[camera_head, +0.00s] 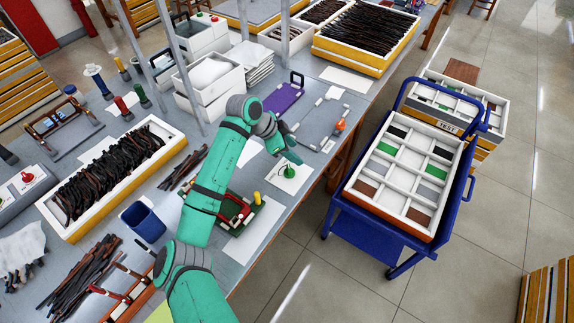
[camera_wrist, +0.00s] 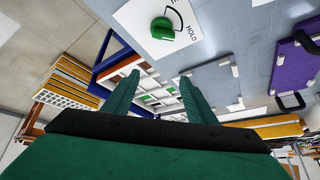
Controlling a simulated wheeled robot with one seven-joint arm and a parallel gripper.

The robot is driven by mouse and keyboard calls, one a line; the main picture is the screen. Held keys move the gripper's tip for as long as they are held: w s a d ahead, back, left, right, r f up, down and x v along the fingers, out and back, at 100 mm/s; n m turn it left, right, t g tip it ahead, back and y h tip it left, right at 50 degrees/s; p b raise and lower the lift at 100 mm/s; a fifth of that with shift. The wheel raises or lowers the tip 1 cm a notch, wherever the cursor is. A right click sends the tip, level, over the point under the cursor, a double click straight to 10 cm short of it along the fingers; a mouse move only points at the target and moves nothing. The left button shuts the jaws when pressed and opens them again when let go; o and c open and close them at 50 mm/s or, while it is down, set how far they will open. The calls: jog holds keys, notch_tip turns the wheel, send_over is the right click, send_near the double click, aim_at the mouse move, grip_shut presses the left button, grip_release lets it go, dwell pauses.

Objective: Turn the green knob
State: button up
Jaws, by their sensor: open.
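The green knob (camera_head: 289,171) sits on a white plate (camera_head: 287,180) near the right edge of the workbench. In the wrist view the green knob (camera_wrist: 163,28) shows at the top, on a white label with a curved black mark and the word "HOLD". My gripper (camera_head: 295,158) is just above and beside the knob in the head view. In the wrist view my gripper (camera_wrist: 157,82) has its two green fingers spread apart with nothing between them. The knob is not between the fingers in that view; whether a fingertip touches it I cannot tell.
A grey fixture with an orange knob (camera_head: 340,125) and a purple board (camera_head: 283,97) lie behind on the bench (camera_head: 262,222). A red and green fixture (camera_head: 233,213) with a yellow peg stands in front. A blue cart (camera_head: 363,235) stands to the right, past a floor gap.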

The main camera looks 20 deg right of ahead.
jog(key=y, duration=0.2)
send_near(289, 168)
jog(key=shift+m+g, duration=0.4)
jog(key=x, duration=0.8)
jog(key=shift+w, duration=0.4)
jog(key=c, duration=1)
